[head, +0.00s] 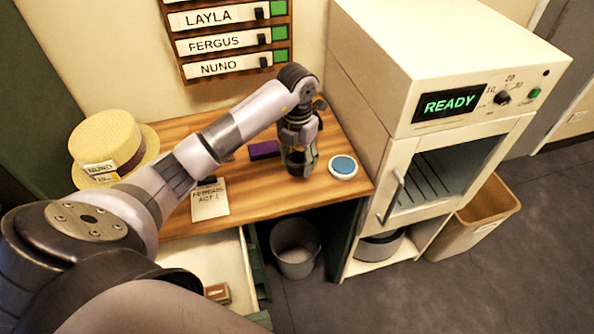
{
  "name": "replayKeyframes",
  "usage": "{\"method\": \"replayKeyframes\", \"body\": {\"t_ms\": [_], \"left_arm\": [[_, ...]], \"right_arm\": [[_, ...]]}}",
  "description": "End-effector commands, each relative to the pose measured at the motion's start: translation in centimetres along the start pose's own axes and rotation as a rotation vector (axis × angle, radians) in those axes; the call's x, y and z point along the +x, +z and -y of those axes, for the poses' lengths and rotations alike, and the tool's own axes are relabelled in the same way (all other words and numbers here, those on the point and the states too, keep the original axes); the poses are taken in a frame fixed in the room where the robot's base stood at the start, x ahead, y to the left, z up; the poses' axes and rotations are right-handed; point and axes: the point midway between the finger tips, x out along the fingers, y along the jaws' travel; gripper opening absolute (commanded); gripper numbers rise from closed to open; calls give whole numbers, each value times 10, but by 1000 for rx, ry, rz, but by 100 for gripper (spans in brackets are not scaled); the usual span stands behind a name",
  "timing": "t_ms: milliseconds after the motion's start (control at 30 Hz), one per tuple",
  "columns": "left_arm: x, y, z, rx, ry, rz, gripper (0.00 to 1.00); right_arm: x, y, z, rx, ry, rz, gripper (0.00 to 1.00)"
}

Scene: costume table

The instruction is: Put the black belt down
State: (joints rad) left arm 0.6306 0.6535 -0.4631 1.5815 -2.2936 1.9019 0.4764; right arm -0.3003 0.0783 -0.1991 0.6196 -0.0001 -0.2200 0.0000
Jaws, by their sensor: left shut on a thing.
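My left gripper (298,168) points down over the right part of the wooden table (265,196). It is shut on a small dark thing, which I take to be the black belt (296,157). The fingers cover most of it, and I cannot tell whether it touches the tabletop. A purple block (264,150) lies just left of the gripper, and a round blue-topped white dish (343,167) lies just right. My right gripper is not in view.
A straw hat (107,143) and a FERGUS ACT 1 card (210,203) are on the table. The white READY cabinet (370,120) borders it at right. Below are an open drawer (205,262), a grey bin (296,262) and a tan bin (475,225).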

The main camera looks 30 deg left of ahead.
Motion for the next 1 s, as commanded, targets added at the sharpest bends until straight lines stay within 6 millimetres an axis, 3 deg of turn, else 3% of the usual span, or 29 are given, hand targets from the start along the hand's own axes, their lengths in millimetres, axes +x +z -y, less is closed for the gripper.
{"method": "replayKeyframes", "body": {"t_ms": [433,867,900,1000], "left_arm": [[51,1,0,0,-2,0,16],[59,2,0,1,0,2,16],[57,2,0,1,-1,2,51],[57,1,0,1,-1,1,58]], "right_arm": [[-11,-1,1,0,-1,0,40],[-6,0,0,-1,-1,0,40],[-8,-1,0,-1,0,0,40],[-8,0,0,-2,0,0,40]]}}
